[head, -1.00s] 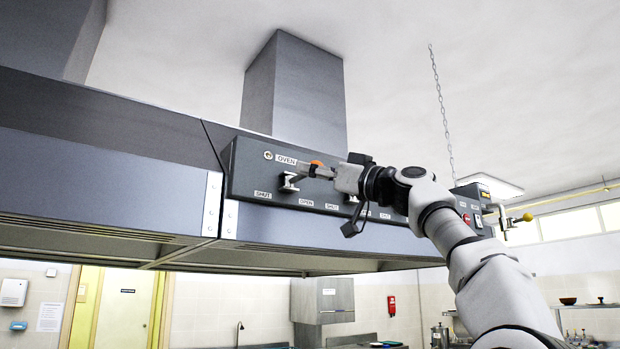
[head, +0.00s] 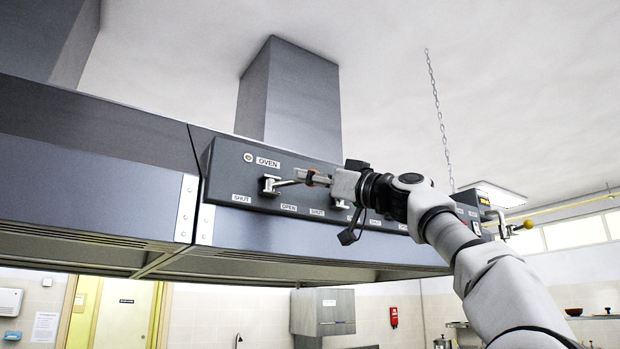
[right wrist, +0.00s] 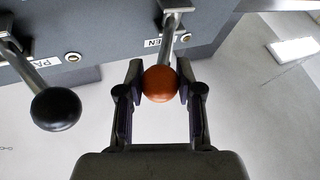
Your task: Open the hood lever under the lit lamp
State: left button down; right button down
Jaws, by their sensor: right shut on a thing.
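The hood control panel (head: 225,177) carries an OVEN label (head: 268,162) with a small round lamp (head: 248,157) beside it; I cannot tell whether that lamp is lit. Below it is the oven lever (head: 271,185), with a SHUT label to its lower left and an OPEN label to its lower right. The lever points right, and my right gripper (head: 322,180) is shut on its orange knob (right wrist: 160,84). In the right wrist view the knob sits between both fingers. My left gripper is not in view.
Other levers are partly hidden behind my right arm. A chain (head: 438,115) hangs at the right. The hood's lower edge runs below the panel.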

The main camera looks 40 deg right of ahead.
jog(key=shift+d, duration=0.1)
dwell(0.3)
jog(key=c, duration=0.8)
grip_release()
jog(key=shift+o, duration=0.3)
jog(key=shift+d+f, duration=0.1)
jog(key=shift+d, duration=0.1)
jog(key=shift+a, duration=0.2)
